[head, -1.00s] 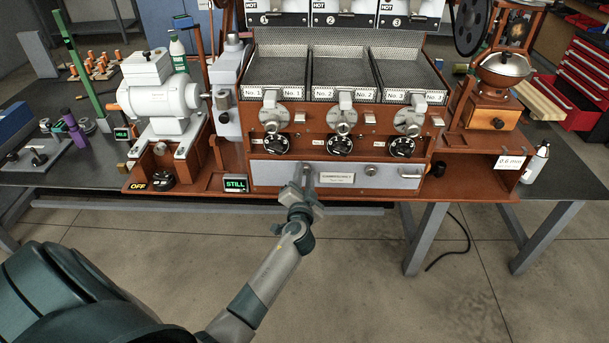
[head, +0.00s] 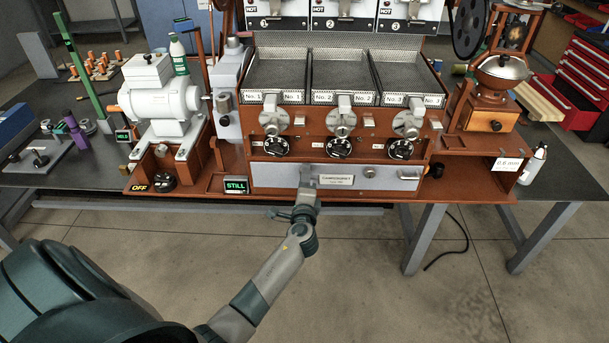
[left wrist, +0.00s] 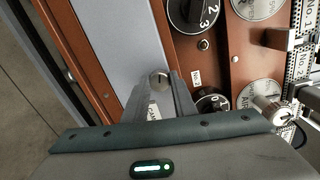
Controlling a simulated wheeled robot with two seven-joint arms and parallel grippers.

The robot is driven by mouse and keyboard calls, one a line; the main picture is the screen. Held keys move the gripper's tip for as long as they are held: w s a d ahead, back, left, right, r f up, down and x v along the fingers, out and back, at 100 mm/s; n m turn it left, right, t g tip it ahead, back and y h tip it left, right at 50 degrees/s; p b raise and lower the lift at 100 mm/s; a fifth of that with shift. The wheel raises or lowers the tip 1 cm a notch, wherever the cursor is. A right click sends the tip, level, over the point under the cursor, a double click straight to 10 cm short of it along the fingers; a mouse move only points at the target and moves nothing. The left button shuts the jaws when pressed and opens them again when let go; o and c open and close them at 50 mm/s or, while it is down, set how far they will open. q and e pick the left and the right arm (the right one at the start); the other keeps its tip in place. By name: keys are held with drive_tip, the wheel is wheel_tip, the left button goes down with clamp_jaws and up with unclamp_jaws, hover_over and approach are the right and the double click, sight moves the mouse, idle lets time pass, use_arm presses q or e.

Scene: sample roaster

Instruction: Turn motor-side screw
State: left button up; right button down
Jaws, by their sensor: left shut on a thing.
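The grey front panel (head: 275,175) of the roaster carries a small white label (head: 337,179) near its middle. My left gripper (head: 307,176) is at the panel just left of this label, on the side of the white motor (head: 162,101). In the left wrist view, the round silver head of the motor-side screw (left wrist: 158,77) shows at the tips of my left gripper (left wrist: 164,86). Its fingers are shut on the screw. In the head view the gripper hides this screw. A second screw (head: 369,171) sits right of the label. My right gripper is not in view.
Several black dials (head: 339,147) sit just above the panel, close to my left gripper in the wrist view. A pull handle (head: 410,177) is at the panel's right end. A "STILL" display (head: 236,185) stands at its left. The floor in front is free.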

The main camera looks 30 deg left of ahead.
use_arm(q)
drive_tip(key=shift+d+f+m+y+p, duration=0.1)
drive_tip(key=shift+m+y+p, duration=0.3)
drive_tip(key=shift+m+p, duration=4.4)
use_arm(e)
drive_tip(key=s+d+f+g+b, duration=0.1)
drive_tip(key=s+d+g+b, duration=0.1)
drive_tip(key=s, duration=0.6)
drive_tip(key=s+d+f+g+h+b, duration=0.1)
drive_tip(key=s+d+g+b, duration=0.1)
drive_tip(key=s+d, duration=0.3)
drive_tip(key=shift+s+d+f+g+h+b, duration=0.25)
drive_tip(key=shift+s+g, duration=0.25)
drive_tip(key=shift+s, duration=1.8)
use_arm(q)
drive_tip(key=o, duration=1)
drive_tip(key=m, duration=0.4)
drive_tip(key=shift+m, duration=0.3)
drive_tip(key=shift+o, duration=0.2)
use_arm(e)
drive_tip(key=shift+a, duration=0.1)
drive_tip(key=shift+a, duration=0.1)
use_arm(q)
drive_tip(key=shift+s, duration=0.1)
